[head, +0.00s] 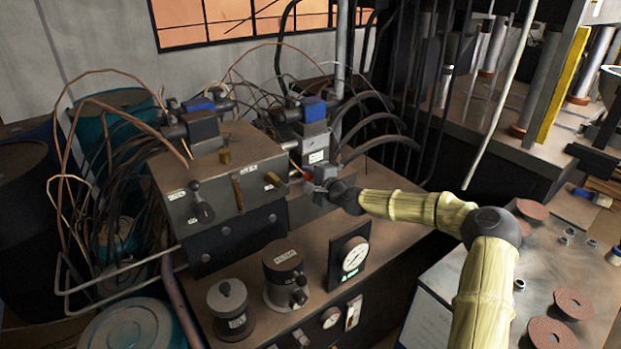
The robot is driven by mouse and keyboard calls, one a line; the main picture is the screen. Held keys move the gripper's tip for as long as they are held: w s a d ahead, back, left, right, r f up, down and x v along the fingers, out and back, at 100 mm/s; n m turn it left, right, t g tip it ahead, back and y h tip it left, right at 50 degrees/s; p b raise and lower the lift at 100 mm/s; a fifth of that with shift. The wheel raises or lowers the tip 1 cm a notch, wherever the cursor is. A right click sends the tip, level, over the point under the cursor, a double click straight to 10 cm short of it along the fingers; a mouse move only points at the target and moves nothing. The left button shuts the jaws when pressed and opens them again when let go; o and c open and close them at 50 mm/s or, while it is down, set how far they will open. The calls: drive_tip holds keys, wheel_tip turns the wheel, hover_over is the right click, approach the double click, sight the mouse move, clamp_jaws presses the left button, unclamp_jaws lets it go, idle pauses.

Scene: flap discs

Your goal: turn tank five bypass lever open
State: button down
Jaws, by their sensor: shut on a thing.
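A grey-brown valve block (217,184) stands on the machine cabinet at centre left, with small labels too small to read. On its front are a black-knobbed lever (201,203), an upright brass lever (238,192) and a tilted brass lever (275,181). My gripper (310,182) reaches in from the right to the block's right end, beside the tilted brass lever. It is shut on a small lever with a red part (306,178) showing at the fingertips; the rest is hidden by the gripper. I cannot read which lever is tank five's bypass.
Blue-topped solenoid valves (314,111) and many hoses crowd behind the block. A pressure gauge (354,254) and two round dark fittings (284,262) stand in front. A metal bench with brown flap discs (552,333) lies at right. Teal drums (135,325) are at left.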

drive_tip(key=shift+f, duration=0.2)
drive_tip(key=c, duration=1.1)
unclamp_jaws()
drive_tip(key=shift+c, duration=0.2)
drive_tip(key=shift+s+r, duration=0.1)
drive_tip(key=b+v, duration=0.2)
drive_tip(key=v, duration=1.5)
drive_tip(key=shift+b, duration=0.3)
drive_tip(key=shift+d, duration=0.25)
